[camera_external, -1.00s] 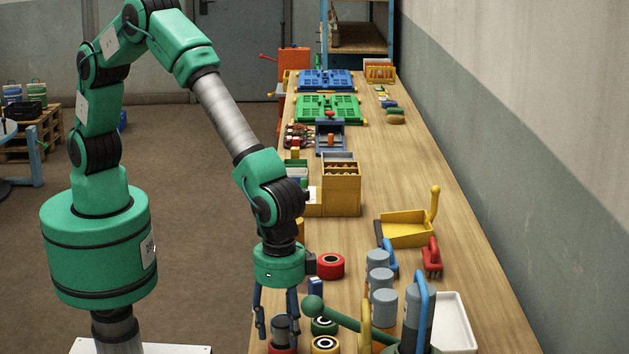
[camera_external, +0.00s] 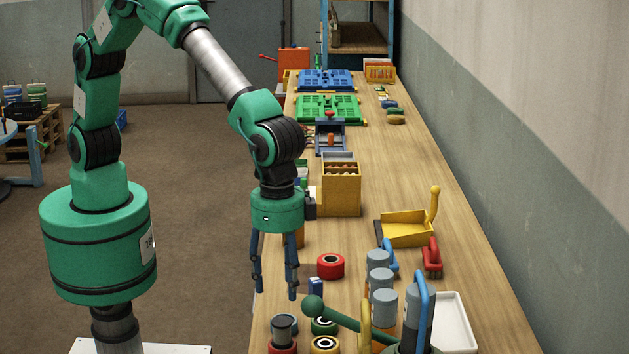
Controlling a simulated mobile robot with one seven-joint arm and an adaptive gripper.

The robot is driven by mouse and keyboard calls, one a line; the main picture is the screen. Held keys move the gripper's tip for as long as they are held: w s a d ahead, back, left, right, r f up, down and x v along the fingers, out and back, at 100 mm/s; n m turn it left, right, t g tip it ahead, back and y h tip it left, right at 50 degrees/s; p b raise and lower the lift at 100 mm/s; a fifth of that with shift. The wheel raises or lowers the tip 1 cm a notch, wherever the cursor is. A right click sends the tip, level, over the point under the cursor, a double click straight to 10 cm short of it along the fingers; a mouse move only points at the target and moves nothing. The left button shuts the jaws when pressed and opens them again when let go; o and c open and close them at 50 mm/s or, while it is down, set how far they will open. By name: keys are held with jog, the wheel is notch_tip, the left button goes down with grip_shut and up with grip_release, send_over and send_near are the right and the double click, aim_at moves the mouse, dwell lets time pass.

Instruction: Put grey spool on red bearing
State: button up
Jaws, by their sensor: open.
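A dark grey spool (camera_external: 284,328) stands upright on a red bearing (camera_external: 283,348) at the near left edge of the bench. The bearing is partly cut off by the bottom of the picture. My gripper (camera_external: 276,295) is open and empty, above the spool and apart from it, with its fingers pointing down. Another red bearing (camera_external: 330,266) lies on the bench to the right of my gripper, with nothing on it.
A green bearing (camera_external: 323,325) and a yellow bearing (camera_external: 325,344) lie right of the spool. A green lever with a ball end (camera_external: 313,307) reaches over them. Several grey cylinders (camera_external: 382,281) stand further right. A yellow box (camera_external: 341,190) stands behind my gripper.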

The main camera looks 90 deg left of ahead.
dwell(0.8)
jog(key=s+a+r+n+t+h, duration=0.1)
jog(key=a+r, duration=1)
jog(key=a, duration=0.4)
jog(key=s+a+r+n+t, duration=0.1)
jog(key=s+a+r, duration=0.1)
jog(key=a+r, duration=1.1)
jog(key=s+a+r+n+t+y, duration=0.1)
jog(key=s+a+n+t, duration=0.1)
jog(key=s+a, duration=1.9)
jog(key=shift+s+a+r+t, duration=0.2)
jog(key=shift+s+a+t, duration=0.2)
jog(key=shift+a+t, duration=0.65)
jog(key=shift+a+f+g, duration=0.1)
jog(key=shift+a+g, duration=0.1)
jog(key=shift+g, duration=0.05)
